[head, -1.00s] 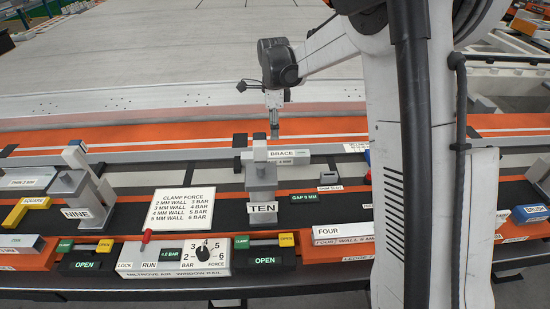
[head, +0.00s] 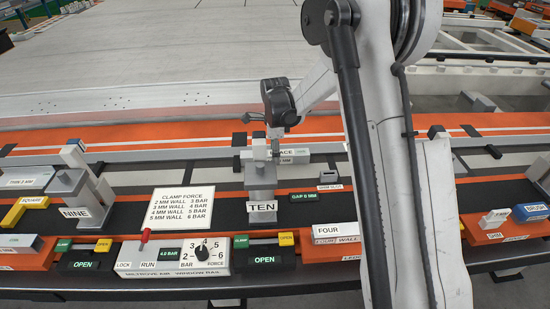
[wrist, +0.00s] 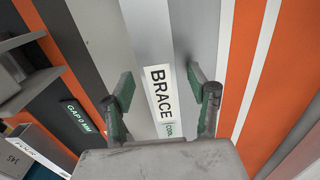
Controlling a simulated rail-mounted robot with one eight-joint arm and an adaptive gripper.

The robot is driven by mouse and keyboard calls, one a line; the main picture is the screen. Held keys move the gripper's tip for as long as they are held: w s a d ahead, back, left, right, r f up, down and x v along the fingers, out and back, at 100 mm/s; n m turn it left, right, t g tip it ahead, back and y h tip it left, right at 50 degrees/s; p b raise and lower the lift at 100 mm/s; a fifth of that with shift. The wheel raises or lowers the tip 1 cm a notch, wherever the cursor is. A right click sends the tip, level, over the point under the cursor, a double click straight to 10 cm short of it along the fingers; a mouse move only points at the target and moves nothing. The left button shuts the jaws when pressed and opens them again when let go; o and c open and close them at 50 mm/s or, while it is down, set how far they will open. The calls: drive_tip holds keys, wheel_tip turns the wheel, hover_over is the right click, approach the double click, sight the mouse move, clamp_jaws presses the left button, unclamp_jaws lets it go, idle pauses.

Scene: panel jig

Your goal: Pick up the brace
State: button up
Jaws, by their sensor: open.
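The brace (head: 300,155) is a pale grey bar lying behind the TEN clamp (head: 262,190) in the head view, partly hidden by my gripper (head: 275,143). In the wrist view the brace (wrist: 158,85) runs lengthwise below my gripper (wrist: 160,78), with its white BRACE label facing up. My gripper is open, one finger to each side of the brace's label in that view. I cannot tell the height left between the fingertips and the brace. Nothing is held.
The NINE clamp (head: 78,190) stands at the left. A control box (head: 175,255) with a knob and a clamp force card (head: 182,209) are in front. A FOUR block (head: 336,234) lies at front right. A gap display (head: 304,196) sits right of the TEN clamp.

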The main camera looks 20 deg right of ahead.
drive_tip(key=shift+f, duration=0.25)
clamp_jaws()
drive_tip(key=shift+r, duration=0.2)
